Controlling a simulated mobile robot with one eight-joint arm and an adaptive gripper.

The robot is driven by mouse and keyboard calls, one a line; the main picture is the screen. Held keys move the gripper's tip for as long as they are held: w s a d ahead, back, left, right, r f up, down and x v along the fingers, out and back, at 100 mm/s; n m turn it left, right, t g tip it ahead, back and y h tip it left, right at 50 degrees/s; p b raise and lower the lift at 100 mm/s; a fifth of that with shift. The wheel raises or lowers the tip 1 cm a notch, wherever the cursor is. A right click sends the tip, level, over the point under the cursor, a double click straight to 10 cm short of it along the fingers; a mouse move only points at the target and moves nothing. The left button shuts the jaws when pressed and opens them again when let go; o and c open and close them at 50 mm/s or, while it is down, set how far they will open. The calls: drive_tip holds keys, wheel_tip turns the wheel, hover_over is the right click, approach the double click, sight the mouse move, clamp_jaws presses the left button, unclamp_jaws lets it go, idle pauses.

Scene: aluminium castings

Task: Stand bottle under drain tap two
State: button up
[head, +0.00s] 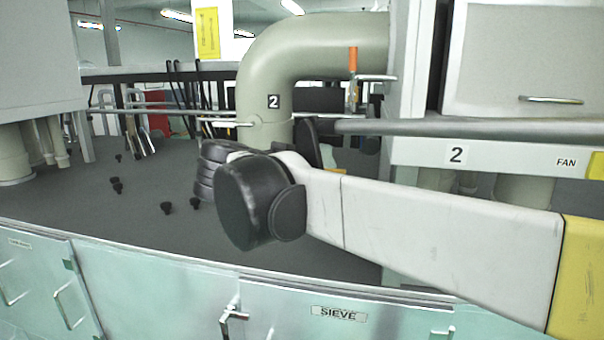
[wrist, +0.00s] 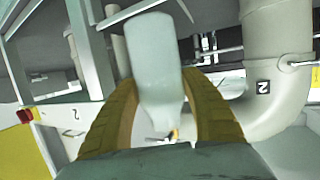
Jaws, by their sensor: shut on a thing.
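My gripper (wrist: 160,82) is shut on a pale, whitish bottle (wrist: 158,60). The bottle sits between the two brown ribbed fingers, its wide end at the top of the wrist view and its narrowing end near the palm. In the head view my arm's dark wrist covers the gripper, and I cannot make out the bottle. A thick beige bent pipe (head: 262,75) marked 2 rises just behind the wrist; it also shows in the wrist view (wrist: 275,85), with its label upside down. A small fitting with an orange upright handle (head: 353,62) is beside the pipe. I cannot tell which part is drain tap two.
A grey cabinet labelled 2 and FAN (head: 500,158) stands at the right. A dark grey worktop (head: 130,205) with several small black knobs (head: 167,207) is open at the left. Pale green doors, one marked SIEVE (head: 340,313), lie below. Thin horizontal rails cross behind.

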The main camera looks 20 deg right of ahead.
drive_tip(key=shift+r+p+x, duration=0.1)
drive_tip(key=shift+p+x, duration=0.5)
drive_tip(key=shift+x, duration=2.95)
drive_tip(key=shift+r+p+x, duration=0.15)
drive_tip(key=shift+p+x, duration=0.45)
drive_tip(key=shift+x, duration=2.95)
drive_tip(key=shift+f, duration=0.25)
drive_tip(key=o, duration=1.1)
drive_tip(key=shift+r, duration=0.1)
